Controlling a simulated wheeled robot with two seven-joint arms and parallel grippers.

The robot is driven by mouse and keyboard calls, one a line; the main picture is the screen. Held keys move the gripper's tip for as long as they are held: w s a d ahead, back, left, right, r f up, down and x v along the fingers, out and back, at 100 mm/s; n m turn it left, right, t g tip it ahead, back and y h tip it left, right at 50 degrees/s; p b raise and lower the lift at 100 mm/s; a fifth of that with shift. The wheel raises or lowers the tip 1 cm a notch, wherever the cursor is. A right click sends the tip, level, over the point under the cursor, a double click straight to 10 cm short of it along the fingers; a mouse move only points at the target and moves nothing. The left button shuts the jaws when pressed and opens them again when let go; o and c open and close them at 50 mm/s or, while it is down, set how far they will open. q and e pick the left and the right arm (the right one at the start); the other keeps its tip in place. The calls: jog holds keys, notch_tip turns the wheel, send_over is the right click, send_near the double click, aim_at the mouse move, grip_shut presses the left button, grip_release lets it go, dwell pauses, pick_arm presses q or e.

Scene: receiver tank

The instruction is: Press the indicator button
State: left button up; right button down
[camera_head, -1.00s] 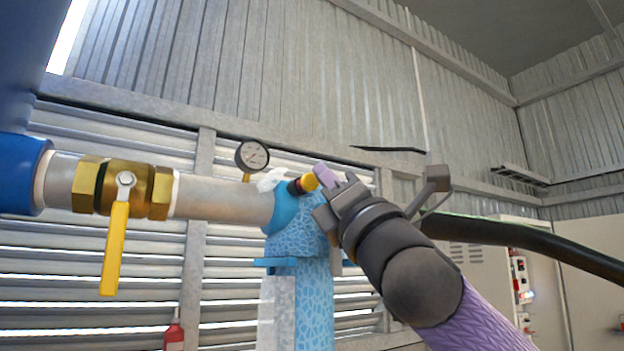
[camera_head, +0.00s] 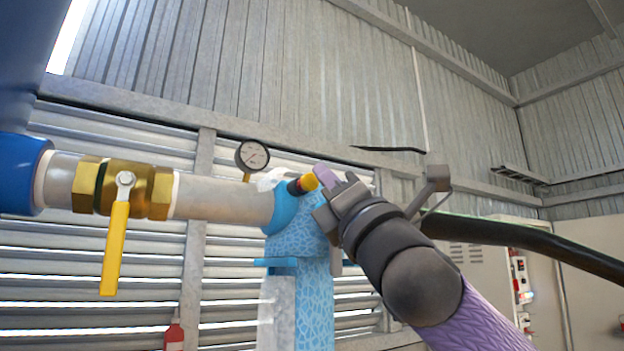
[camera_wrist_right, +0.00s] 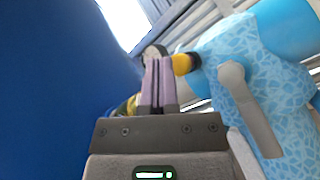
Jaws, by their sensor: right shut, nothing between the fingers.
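The indicator button appears to be the yellow cap (camera_head: 309,182) on a short dark and red stem, on top of the blue patterned valve body (camera_head: 300,232). My right gripper (camera_head: 322,172) is shut and empty, its purple fingertips right beside the yellow cap. In the right wrist view the shut fingers (camera_wrist_right: 157,65) point up, with the yellow cap (camera_wrist_right: 182,64) just to their right. I cannot tell whether they touch. My left gripper is not in view.
A pipe with a brass ball valve (camera_head: 122,188) and yellow lever runs in from the left. A pressure gauge (camera_head: 252,155) stands behind. A black hose (camera_head: 530,240) passes at right. A blue surface (camera_wrist_right: 50,90) fills the left of the wrist view.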

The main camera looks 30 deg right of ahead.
jog(key=shift+w, duration=0.1)
jog(key=shift+w+a, duration=0.1)
jog(key=shift+w, duration=0.25)
jog(key=shift+w+p, duration=0.35)
jog(key=shift+p, duration=0.05)
dwell(0.6)
jog(key=shift+s, duration=0.75)
jog(key=shift+s, duration=0.1)
jog(key=shift+s+d, duration=0.15)
jog(key=shift+s, duration=1.05)
jog(key=shift+s+d, duration=0.1)
jog(key=shift+s, duration=1.1)
